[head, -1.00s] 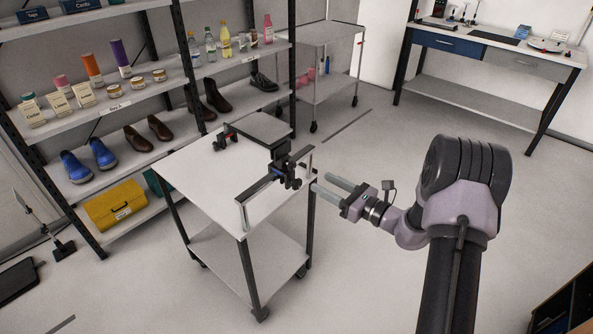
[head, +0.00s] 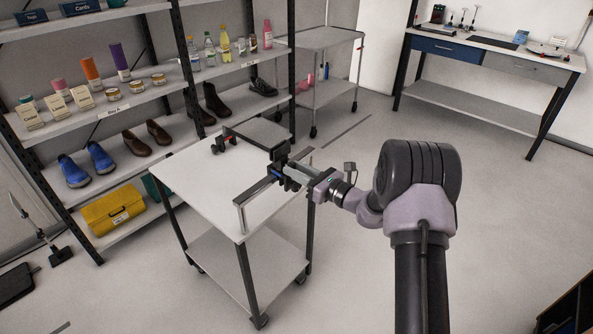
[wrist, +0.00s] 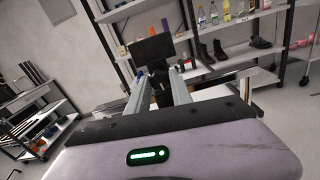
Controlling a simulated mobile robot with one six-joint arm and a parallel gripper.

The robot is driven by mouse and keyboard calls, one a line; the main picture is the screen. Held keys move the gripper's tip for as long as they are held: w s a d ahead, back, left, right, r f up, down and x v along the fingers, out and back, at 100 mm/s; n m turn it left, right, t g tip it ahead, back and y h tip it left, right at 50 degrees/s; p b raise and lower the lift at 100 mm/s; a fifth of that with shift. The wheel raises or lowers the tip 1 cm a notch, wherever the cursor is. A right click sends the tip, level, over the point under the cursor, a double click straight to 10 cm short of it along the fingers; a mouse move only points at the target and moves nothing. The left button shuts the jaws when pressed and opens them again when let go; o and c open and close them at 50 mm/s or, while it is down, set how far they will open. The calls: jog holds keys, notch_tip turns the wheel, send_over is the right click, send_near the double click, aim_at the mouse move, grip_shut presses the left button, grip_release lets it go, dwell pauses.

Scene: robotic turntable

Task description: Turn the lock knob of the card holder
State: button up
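The card holder (head: 279,171) is a black device with a blue part, on the right edge of the white cart top. In the wrist view its dark rectangular plate (wrist: 153,49) stands up ahead, with a black stem (wrist: 159,86) below it. My gripper (head: 291,169) is at the right side of the holder. Its two grey fingers are spread apart in the wrist view (wrist: 158,82), with the black stem between them. I cannot tell whether they touch it. The lock knob cannot be clearly made out.
A shelf rack (head: 150,93) with shoes and bottles stands behind the cart. Open floor lies to the right.

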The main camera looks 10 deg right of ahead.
jog(key=shift+f+n+b, duration=0.35)
jog(key=shift+n+b, duration=0.45)
jog(key=shift+b, duration=0.25)
grip_shut()
jog(key=shift+n+b, duration=0.7)
jog(key=shift+n, duration=0.1)
jog(key=shift+r+n+b, duration=0.25)
jog(key=shift+n+b, duration=0.15)
jog(key=shift+n, duration=0.4)
jog(key=shift+r, duration=0.1)
jog(key=o, duration=1)
grip_release()
jog(key=p+v, duration=0.4)
jog(key=v, duration=1.3)
jog(key=shift+s+d+p, duration=0.2)
jog(key=shift+p, duration=0.1)
